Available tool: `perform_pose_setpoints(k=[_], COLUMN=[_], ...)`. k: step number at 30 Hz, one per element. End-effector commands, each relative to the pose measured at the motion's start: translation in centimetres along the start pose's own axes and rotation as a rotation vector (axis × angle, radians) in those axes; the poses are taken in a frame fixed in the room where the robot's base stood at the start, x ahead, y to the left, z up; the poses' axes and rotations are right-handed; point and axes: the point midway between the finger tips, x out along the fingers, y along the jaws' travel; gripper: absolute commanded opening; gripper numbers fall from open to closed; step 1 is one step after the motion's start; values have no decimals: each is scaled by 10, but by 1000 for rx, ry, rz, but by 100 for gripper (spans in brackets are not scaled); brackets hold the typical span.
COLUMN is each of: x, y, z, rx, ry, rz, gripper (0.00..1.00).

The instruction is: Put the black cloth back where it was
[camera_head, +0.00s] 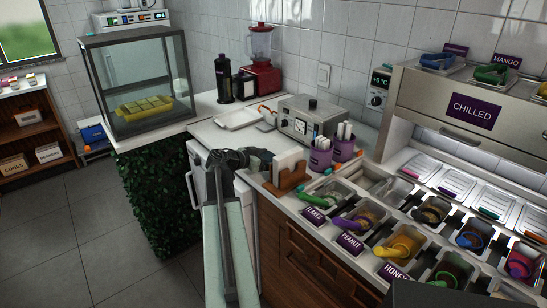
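My gripper (238,157) is at the far end of my arm, over the counter's front edge beside the napkin holder. It is dark, small and seen from behind, so its fingers are not clear. A dark grey, soft-looking shape (262,156) is right against it on the right and may be the black cloth. I cannot tell whether the gripper holds it or only is in front of it. No other black cloth shows clearly.
A wooden napkin holder (287,176) and purple cups (320,158) stand just right of my gripper. Topping tubs (402,243) fill the right counter. A white tray (240,119), a steel appliance (308,119) and a glass case (140,80) are behind. Open floor (65,235) is left.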

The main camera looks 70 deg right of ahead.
Motion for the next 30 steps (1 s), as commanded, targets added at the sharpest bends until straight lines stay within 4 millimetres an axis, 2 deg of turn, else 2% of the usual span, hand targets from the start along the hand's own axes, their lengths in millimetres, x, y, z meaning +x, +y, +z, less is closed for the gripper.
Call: perform_pose_setpoints(k=[1, 6, 12, 17, 27, 29, 30], x=[-14, -58, -98, -110, -113, -124, -138], y=[1, 1, 1, 1, 0, -5, -11], z=[-3, -4, -3, -1, 1, 10, 22], rx=[-2, -1, 0, 0, -4, -30, -66], ry=[0, 1, 0, 0, -3, -24, -53], rz=[-3, -4, -3, -1, -3, -17, -37], gripper=[100, 100, 100, 100, 100, 100, 100])
